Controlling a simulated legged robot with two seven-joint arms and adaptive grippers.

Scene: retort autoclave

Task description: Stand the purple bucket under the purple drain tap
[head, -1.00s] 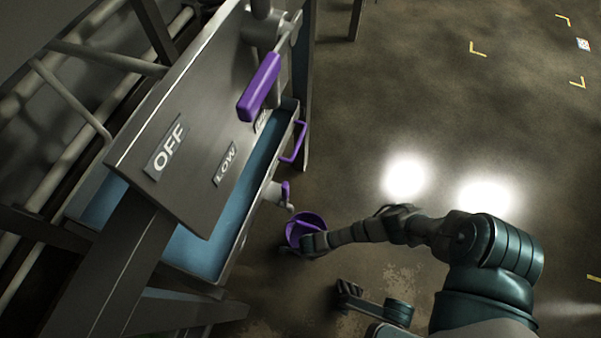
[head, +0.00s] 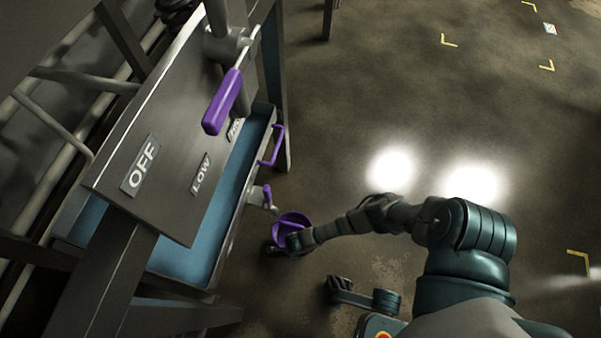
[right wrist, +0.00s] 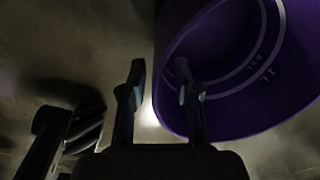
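The purple bucket (head: 293,218) is just below and to the right of the purple drain tap (head: 267,194) on the autoclave's side in the head view. My right gripper (head: 277,246) is at the bucket's near side. In the right wrist view, the bucket (right wrist: 245,110) shows its inner wall with a 1 L mark. There my right gripper (right wrist: 160,75) has its fingers apart, one overlapping the bucket opening and the other outside, with a gap to the wall. I cannot tell whether the bucket touches the floor. My left gripper is not in view.
The autoclave's grey panel (head: 165,170) with OFF and LOW labels and a purple lever (head: 222,102) stands at left. A blue trough (head: 190,250) and a purple handle (head: 275,147) are below it.

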